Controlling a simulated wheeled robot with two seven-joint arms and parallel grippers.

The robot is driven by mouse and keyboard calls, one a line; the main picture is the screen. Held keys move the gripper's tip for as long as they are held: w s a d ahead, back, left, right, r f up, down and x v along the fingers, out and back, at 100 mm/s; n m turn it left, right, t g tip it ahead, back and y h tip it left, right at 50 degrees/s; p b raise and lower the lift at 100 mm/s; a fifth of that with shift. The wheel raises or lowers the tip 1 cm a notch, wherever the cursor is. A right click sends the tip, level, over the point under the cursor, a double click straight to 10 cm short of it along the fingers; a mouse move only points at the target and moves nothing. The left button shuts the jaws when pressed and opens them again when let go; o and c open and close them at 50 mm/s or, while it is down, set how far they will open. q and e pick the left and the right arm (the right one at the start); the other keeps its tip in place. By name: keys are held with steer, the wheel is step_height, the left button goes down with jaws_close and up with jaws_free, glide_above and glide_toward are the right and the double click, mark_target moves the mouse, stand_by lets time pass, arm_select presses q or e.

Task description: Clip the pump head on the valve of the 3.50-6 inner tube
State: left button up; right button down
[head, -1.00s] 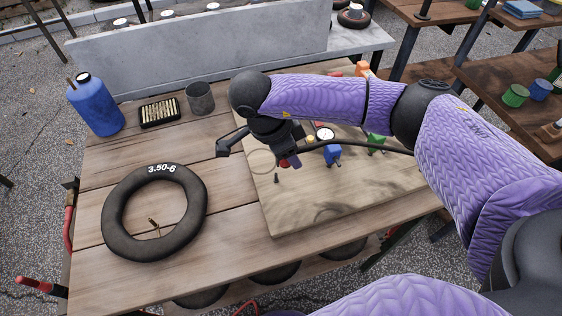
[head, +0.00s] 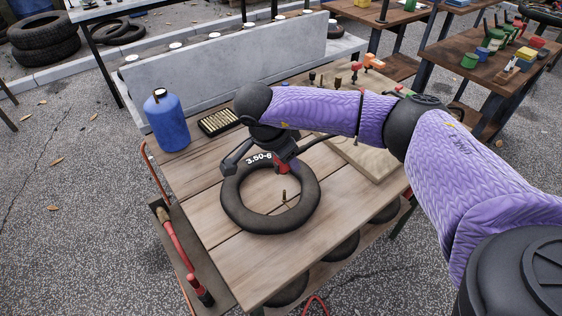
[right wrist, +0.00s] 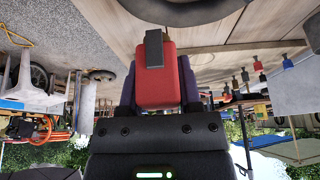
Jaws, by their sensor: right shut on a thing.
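The black inner tube (head: 237,211) marked 3.50-6 lies flat on the wooden table. Its brass valve (head: 285,197) stands up inside the ring, at the right side of the opening. My right gripper (head: 282,166) is shut on the red pump head (head: 283,168), above the tube's far rim and a little beyond the valve, apart from it. In the right wrist view the red pump head (right wrist: 182,85) with its grey lever (right wrist: 154,50) sits between the fingers, and part of the tube (right wrist: 190,8) shows at the top. The pump head's opening is hidden. My left gripper is out of view.
A blue bottle (head: 167,122) and a black tray of brass pieces (head: 219,122) stand at the table's far left. A light wooden board (head: 385,162) lies at the right, partly behind my arm. The table's front (head: 255,265) is clear.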

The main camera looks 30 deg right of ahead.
steer(key=shift+d, duration=0.25)
arm_select(q)
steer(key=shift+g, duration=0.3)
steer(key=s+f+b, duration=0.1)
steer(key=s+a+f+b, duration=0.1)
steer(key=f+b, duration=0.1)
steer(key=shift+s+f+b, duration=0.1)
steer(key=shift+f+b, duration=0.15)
steer(key=shift+b, duration=0.05)
arm_select(e)
step_height(320, 180, down, 6)
steer(key=shift+r, duration=0.1)
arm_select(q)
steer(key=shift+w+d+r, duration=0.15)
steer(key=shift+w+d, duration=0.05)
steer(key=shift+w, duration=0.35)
arm_select(e)
steer(key=shift+a, duration=0.1)
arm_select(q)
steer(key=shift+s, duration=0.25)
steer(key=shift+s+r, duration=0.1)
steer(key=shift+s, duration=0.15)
